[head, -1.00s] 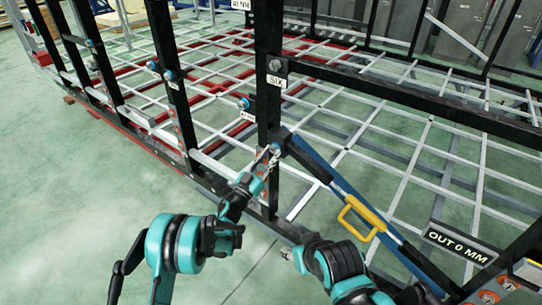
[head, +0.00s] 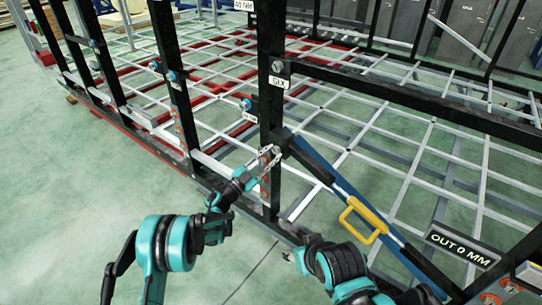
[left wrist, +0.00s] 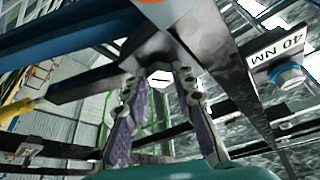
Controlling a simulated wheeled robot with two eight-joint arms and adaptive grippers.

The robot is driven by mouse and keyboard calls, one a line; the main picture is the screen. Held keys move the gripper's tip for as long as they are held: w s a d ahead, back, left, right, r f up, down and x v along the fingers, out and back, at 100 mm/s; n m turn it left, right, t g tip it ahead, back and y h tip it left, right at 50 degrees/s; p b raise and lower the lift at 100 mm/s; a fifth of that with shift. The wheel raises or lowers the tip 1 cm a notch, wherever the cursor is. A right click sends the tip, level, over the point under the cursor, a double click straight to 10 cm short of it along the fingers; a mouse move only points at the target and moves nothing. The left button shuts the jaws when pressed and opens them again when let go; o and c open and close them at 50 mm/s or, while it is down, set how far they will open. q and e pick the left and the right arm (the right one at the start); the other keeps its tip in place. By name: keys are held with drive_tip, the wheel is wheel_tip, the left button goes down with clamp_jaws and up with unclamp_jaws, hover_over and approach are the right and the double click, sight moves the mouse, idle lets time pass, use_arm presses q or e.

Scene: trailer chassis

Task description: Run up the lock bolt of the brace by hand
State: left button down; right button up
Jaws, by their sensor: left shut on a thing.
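The brace (head: 344,188) is a blue and black diagonal bar with a yellow handle (head: 362,220). Its upper end meets the black post marked SIX. The lock bolt (left wrist: 160,80) shows in the left wrist view as a pale hex head with a dark line across it, between my left fingertips. My left gripper (head: 268,158) is at the brace's upper end, its fingers shut around the bolt head; it also shows in the left wrist view (left wrist: 158,88). In the head view the fingers mostly hide the bolt. My right gripper (head: 289,256) is low near the chassis edge; its fingers are barely visible.
A black post (head: 270,100) stands behind my left gripper. Blue-collared bolts sit on the posts to the left, one beside a 40 NM label (left wrist: 276,54). An OUT 0 MM sign (head: 462,244) is at lower right. The green floor at left is clear.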

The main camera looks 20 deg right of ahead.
idle(0.3)
use_arm(q)
drive_tip(key=c, duration=1.2)
unclamp_jaws()
drive_tip(key=shift+s, duration=0.1)
drive_tip(key=v, duration=1.2)
